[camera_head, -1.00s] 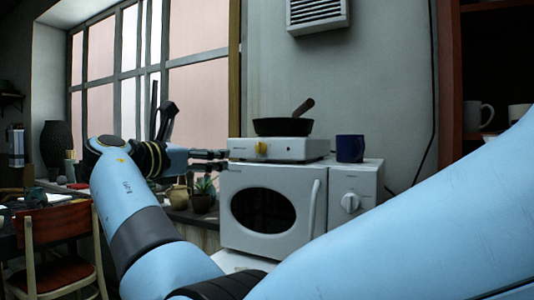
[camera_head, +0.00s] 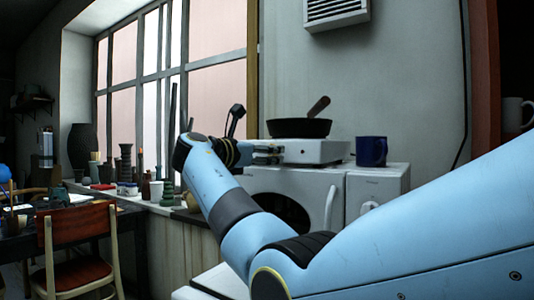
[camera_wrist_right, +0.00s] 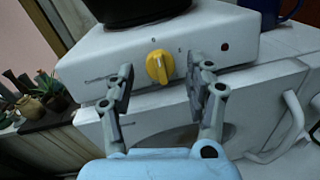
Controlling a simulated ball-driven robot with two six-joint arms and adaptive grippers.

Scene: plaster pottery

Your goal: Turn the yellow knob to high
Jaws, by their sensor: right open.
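The yellow knob (camera_wrist_right: 159,66) is on the front face of a white hot plate (camera_wrist_right: 222,25), left of a small dark red dot, in the right wrist view. The hot plate also shows in the head view (camera_head: 318,151), where I cannot make out the knob near the gripper. My right gripper (camera_wrist_right: 158,80) is open and empty, with one finger on each side of the knob. I cannot tell if either finger touches it. In the head view the right gripper (camera_head: 272,152) is at the hot plate's left front. My left gripper is out of view.
A dark pan (camera_head: 300,127) sits on the hot plate. A blue mug (camera_head: 371,151) stands beside it on the white microwave (camera_head: 335,182). Potted plants (camera_wrist_right: 45,92) stand on the sill at left. A red chair (camera_head: 76,245) is at lower left.

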